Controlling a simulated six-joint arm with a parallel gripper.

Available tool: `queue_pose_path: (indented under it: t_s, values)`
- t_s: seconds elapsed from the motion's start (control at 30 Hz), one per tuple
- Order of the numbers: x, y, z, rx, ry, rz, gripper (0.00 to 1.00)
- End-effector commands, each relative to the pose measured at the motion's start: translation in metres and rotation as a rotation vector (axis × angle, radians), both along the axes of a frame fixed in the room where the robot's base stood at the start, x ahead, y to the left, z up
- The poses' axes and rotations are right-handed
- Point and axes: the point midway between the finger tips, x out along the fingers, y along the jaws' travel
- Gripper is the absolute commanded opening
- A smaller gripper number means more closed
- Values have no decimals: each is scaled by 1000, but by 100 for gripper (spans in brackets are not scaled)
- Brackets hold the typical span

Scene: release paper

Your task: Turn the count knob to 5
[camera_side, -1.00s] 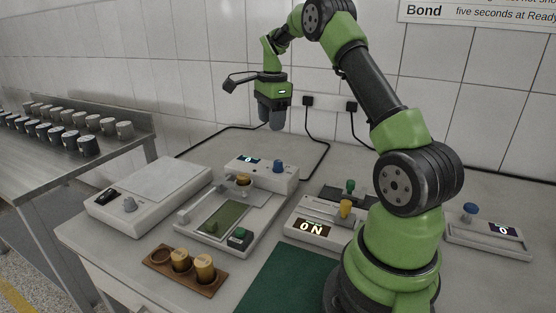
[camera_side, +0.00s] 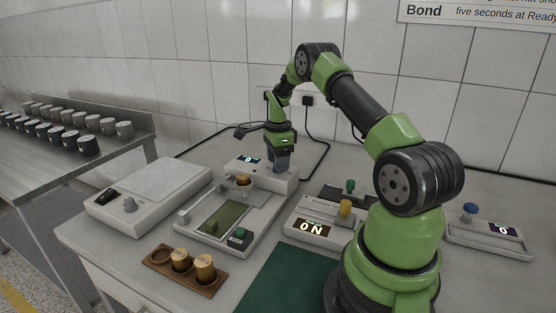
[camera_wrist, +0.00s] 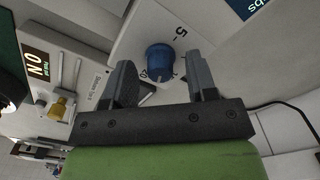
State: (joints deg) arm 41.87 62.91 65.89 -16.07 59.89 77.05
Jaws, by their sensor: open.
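The blue count knob (camera_wrist: 160,60) sits on the light panel of a white device (camera_side: 262,175), with a printed 5 and other marks around it. My gripper (camera_wrist: 160,82) is open, its two dark fingers on either side of the knob in the wrist view, with gaps visible on both sides. In the side view my gripper (camera_side: 279,164) is low over the right part of the device and hides the knob. The device's small display (camera_side: 250,160) reads 0.
A yellow knob (camera_side: 346,208) and a green knob (camera_side: 350,186) stand on units to the right. A device with a blue knob (camera_side: 470,209) is further right. A wooden rack (camera_side: 160,262) with capped cylinders is in front. A flat-topped scale (camera_side: 150,190) stands left.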

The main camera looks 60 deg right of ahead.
Motion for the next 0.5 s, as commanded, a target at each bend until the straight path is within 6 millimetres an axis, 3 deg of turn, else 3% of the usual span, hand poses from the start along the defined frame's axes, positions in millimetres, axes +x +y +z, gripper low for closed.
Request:
queue_pose_path:
  t_s: [0.2,0.4,0.5]
  values:
    - [0,0,0,-1,-1,0,50]
    - [0,0,0,-1,-1,0,4]
    - [0,0,0,-1,-1,1,3]
